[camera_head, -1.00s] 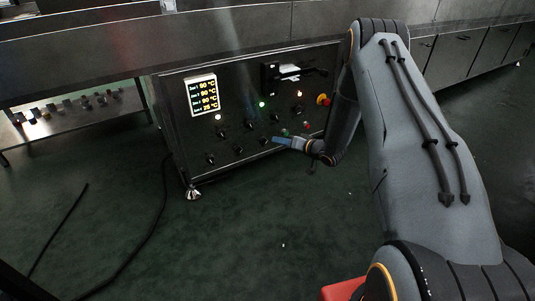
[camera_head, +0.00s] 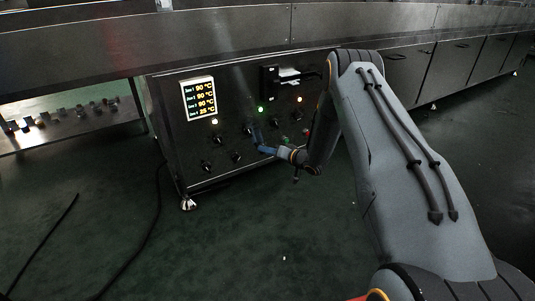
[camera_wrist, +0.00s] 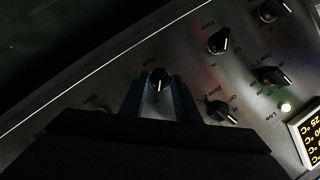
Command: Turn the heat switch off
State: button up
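A dark control panel (camera_head: 175,130) carries several black rotary knobs with white pointer marks. My gripper (camera_head: 260,140) is in front of its lower middle, with blue fingers. In the wrist view my gripper (camera_wrist: 160,97) has its fingers apart, with one knob (camera_wrist: 158,80) showing between and just beyond the tips. I cannot tell whether the fingers touch that knob. Its pointer runs roughly up and down in that view. Other knobs (camera_wrist: 219,40) are to the right, one (camera_wrist: 221,112) close to the right finger. The labels are too small and dark to tell which is the heat switch.
A temperature display (camera_head: 198,98) showing 90 °C lines and a 25 °C line is at the panel's upper left. A lit green lamp (camera_head: 260,109) is near its middle. A black cable (camera_head: 150,225) lies on the open green floor. A shelf (camera_head: 70,130) is at left.

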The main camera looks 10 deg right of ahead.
grip_shut()
jog(key=shift+p, duration=0.3)
jog(key=n+h+p, duration=0.2)
jog(key=n+p, duration=0.1)
jog(key=a+n+t+h+p, duration=0.1)
jog(key=n+h+p, duration=0.1)
jog(key=n+p, duration=0.2)
jog(key=n+t+h+p, duration=0.1)
jog(key=n+h+p, duration=0.2)
jog(key=shift+s+a+r+n, duration=0.15)
jog(key=shift+a+r+n, duration=0.05)
jog(key=shift+a+n, duration=0.2)
dwell(0.3)
jog(key=shift+t+p, duration=0.3)
dwell(0.3)
